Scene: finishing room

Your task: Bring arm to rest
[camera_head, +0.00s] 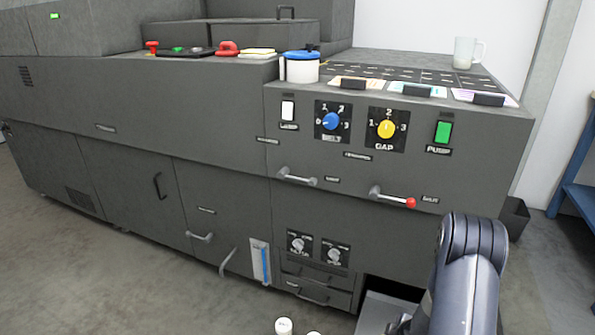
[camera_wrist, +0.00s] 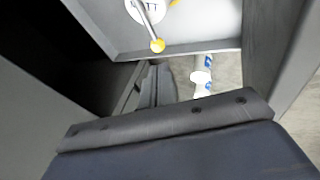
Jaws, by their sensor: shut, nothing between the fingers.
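My arm shows at the lower right of the head view, folded in front of the grey machine (camera_head: 215,185). My gripper (camera_wrist: 158,72) shows in the wrist view as narrow dark grey fingers, shut and empty. In the head view its fingers cannot be made out. It is close to a grey wall-sided part of the machine (camera_wrist: 190,48). I cannot tell whether the gripper touches anything.
An open recess with a grey tray (camera_head: 385,309) is beside my arm. White containers (camera_head: 283,326) stand on the floor, also seen in the wrist view (camera_wrist: 201,76). A red-tipped handle (camera_head: 392,197) juts from the machine front. A blue bench (camera_head: 578,195) is at right. Floor at left is clear.

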